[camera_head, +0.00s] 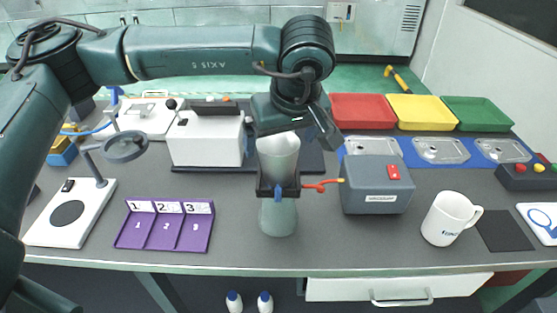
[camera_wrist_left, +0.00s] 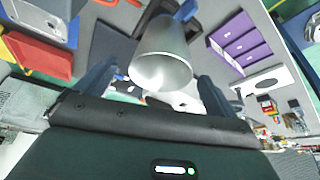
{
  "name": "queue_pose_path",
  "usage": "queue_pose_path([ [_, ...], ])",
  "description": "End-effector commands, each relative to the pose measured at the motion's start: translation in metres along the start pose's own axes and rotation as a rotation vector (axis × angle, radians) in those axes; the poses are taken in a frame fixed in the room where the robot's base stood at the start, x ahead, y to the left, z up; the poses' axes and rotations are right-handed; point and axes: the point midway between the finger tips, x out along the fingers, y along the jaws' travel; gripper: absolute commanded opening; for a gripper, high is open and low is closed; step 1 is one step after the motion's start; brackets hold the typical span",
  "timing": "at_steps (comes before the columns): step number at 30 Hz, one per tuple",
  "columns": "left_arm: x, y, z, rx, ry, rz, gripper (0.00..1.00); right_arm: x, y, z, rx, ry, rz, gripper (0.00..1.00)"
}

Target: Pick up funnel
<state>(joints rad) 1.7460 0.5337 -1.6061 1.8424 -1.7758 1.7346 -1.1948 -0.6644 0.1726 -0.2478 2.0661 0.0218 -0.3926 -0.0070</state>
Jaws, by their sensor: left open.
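The funnel (camera_head: 278,152) is a pale grey, upright cup shape. It stands on top of a grey-green flask (camera_head: 278,219), with a dark collar (camera_head: 265,191) between them. My left gripper (camera_head: 295,130) is open and close above the funnel, its body hiding part of the rim. In the left wrist view the funnel (camera_wrist_left: 163,62) shows its wide mouth between the two spread fingers of the gripper (camera_wrist_left: 155,78). I cannot tell whether either finger touches it. My right gripper is not in view.
A red hose (camera_head: 320,186) links the collar side to a grey vacuum box (camera_head: 377,186) on the right. A white mug (camera_head: 449,219) stands further right. A white box (camera_head: 205,143) stands behind left, and a purple numbered tray (camera_head: 163,228) lies front left.

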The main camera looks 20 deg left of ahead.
Motion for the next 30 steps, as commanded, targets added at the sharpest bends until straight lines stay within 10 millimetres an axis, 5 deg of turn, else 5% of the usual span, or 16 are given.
queue_pose_path([
  [9, 0.042, -0.002, -0.001, 0.000, -0.003, -0.002, 0.95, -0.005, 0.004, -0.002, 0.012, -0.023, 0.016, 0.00],
  [18, 0.050, -0.002, 0.000, 0.000, -0.001, 0.000, 0.95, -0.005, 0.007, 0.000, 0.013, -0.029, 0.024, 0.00],
  [30, 0.049, -0.002, 0.000, 0.000, -0.001, 0.000, 0.63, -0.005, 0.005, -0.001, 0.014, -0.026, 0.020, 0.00],
])
